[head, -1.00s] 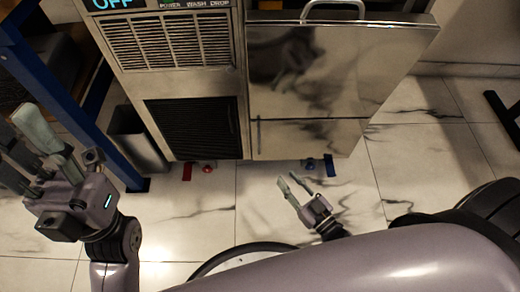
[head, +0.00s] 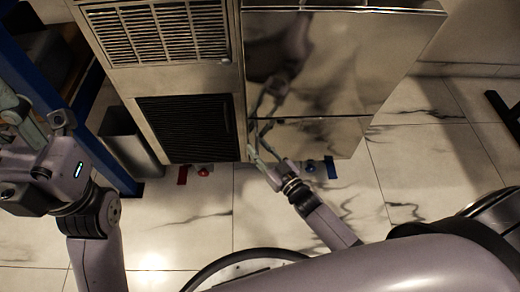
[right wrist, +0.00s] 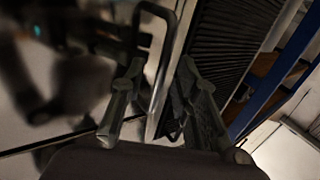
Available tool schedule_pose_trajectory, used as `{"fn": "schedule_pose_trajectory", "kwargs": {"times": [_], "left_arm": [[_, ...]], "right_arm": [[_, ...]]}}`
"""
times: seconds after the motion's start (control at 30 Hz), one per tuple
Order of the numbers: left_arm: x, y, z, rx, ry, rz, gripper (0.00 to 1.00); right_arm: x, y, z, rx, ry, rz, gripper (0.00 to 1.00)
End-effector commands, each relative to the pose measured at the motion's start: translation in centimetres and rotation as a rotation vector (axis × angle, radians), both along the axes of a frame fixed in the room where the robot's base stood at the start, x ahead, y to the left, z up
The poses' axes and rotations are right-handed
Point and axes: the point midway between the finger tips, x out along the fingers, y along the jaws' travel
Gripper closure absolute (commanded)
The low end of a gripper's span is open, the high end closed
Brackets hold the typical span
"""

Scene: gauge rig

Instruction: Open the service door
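The service door appears to be the lower steel panel (head: 320,135) on the right half of the machine, below a larger shiny panel. Its dark bar handle (right wrist: 165,60) stands upright near the panel's left edge in the right wrist view; in the head view my gripper largely hides it. My right gripper (head: 260,138) is at that left edge. In the right wrist view its two fingers (right wrist: 157,100) are apart, one on each side of the handle; contact is not clear. My left gripper (head: 25,118) is at the far left, away from the machine; its finger gap is unclear.
A black grille (head: 190,128) is left of the panel. A red valve (head: 203,170) and a blue valve (head: 311,166) sit under the machine. A grey bin (head: 128,140) and blue frame (head: 85,140) stand at left. The tiled floor (head: 190,220) in front is clear.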

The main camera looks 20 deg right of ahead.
Motion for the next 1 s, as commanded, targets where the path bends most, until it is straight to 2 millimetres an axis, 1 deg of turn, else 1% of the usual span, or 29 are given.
{"fn": "schedule_pose_trajectory", "kwargs": {"times": [0.1,0.53,1.0], "left_arm": [[0.0,0.0,0.02,0.0,0.0,0.0,0.6],[0.0,-0.02,0.0,0.0,0.0,-0.001,0.6],[-0.01,-0.01,-0.01,0.0,0.0,-0.001,0.6]], "right_arm": [[-0.01,0.01,0.01,0.0,0.0,0.0,0.72],[-0.04,-0.01,0.0,0.0,0.0,0.0,1.0],[-0.04,-0.02,0.0,0.0,0.0,0.0,1.0]]}}
